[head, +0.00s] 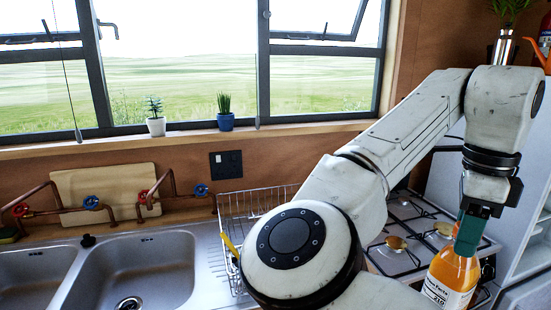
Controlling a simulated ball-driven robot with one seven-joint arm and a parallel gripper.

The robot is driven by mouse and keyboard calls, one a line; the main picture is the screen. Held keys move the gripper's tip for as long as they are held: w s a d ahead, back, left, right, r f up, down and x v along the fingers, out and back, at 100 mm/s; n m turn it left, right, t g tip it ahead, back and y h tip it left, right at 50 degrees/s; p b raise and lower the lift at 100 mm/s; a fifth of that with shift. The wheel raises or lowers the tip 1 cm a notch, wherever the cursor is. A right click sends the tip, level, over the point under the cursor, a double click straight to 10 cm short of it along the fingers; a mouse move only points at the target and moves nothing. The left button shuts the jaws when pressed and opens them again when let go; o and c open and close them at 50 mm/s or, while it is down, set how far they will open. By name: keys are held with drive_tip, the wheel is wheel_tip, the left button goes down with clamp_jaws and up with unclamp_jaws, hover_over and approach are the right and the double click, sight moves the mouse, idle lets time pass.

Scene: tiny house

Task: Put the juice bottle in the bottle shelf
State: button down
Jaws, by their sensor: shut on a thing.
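The juice bottle (455,274) is orange with a white label and is at the lower right of the head view. My gripper (470,232) points down and is shut on the bottle's upper end. A teal piece covers the neck area, and I cannot tell whether it belongs to the bottle or a finger. The bottle is roughly upright, slightly tilted, and its base is cut off or hidden. A white unit with shelf-like ledges (538,235) stands at the right edge, partly out of view; I cannot tell if it is the bottle shelf.
A gas stove (400,232) lies behind and left of the bottle. A wire dish rack (235,215) and a double sink (150,268) are to the left. Small potted plants (225,112) stand on the window sill. A vase (503,47) stands at the upper right.

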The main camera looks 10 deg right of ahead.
drive_tip(key=w+a+f+n, duration=0.3)
drive_tip(key=a+f+n, duration=0.4)
drive_tip(key=f, duration=0.5)
drive_tip(key=w+a+f+n, duration=0.2)
drive_tip(key=a+f+n, duration=0.5)
drive_tip(key=f, duration=0.5)
drive_tip(key=s+a+f+n, duration=0.2)
drive_tip(key=s+f+n, duration=0.1)
drive_tip(key=f+n, duration=0.4)
drive_tip(key=s+a+f+n, duration=0.3)
drive_tip(key=f+n, duration=0.3)
drive_tip(key=f, duration=0.7)
drive_tip(key=shift+n, duration=0.4)
drive_tip(key=shift+w+d, duration=0.1)
